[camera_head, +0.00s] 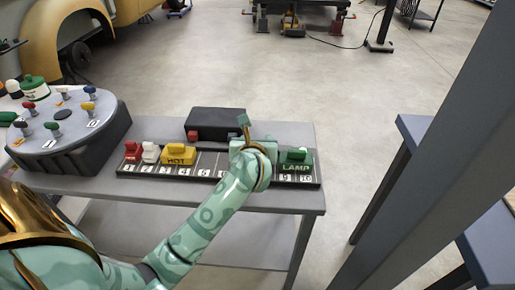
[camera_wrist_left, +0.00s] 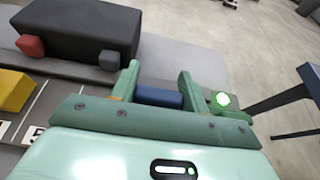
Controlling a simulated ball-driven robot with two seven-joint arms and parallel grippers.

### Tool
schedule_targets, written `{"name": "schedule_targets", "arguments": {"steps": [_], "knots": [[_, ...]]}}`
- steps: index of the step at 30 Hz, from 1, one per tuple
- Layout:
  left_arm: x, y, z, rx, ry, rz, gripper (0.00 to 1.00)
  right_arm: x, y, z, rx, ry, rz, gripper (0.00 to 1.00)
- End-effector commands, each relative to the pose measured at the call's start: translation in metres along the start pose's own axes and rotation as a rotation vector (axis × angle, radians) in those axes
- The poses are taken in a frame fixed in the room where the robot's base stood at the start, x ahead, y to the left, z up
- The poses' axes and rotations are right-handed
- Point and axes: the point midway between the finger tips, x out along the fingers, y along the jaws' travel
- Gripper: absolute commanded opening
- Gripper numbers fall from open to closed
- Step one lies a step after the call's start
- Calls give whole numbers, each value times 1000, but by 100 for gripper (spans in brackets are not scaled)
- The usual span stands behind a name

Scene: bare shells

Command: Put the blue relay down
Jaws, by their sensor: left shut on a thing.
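My left gripper (camera_head: 244,124) is over the right part of a numbered rail (camera_head: 209,164) on the grey table. In the left wrist view the blue relay (camera_wrist_left: 159,98) sits between the two fingers of this gripper (camera_wrist_left: 158,80), which are shut on it. The hand hides the relay in the head view, and I cannot tell whether it touches the rail. The rail carries a red relay (camera_head: 132,152), a white one (camera_head: 150,152), a yellow one marked HOT (camera_head: 179,156) and a green one marked LAMP (camera_head: 297,163). My right gripper is not in view.
A black box (camera_head: 216,122) with a red block (camera_head: 193,136) at its left stands behind the rail. A round grey stand (camera_head: 65,150) with several coloured pegs is at left. A dark post (camera_head: 425,150) and another table (camera_head: 413,128) are at right. Slots between HOT and LAMP look bare.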

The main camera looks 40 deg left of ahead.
Motion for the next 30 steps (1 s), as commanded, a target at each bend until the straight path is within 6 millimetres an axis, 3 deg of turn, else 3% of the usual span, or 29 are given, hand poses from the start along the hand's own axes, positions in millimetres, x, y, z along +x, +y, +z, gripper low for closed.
{"name": "schedule_targets", "arguments": {"steps": [1,3,14,15,17,26,30], "knots": [[7,0,-17,6,7,1,20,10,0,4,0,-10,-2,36],[9,0,-23,3,6,1,20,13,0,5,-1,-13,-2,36],[9,0,-24,2,3,0,20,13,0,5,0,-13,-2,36],[8,0,-23,1,3,0,54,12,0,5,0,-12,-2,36],[8,0,-23,1,3,0,67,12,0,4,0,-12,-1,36],[7,0,-20,0,2,0,67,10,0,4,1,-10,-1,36],[-9,0,-18,-1,2,-2,67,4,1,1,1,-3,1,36]]}}
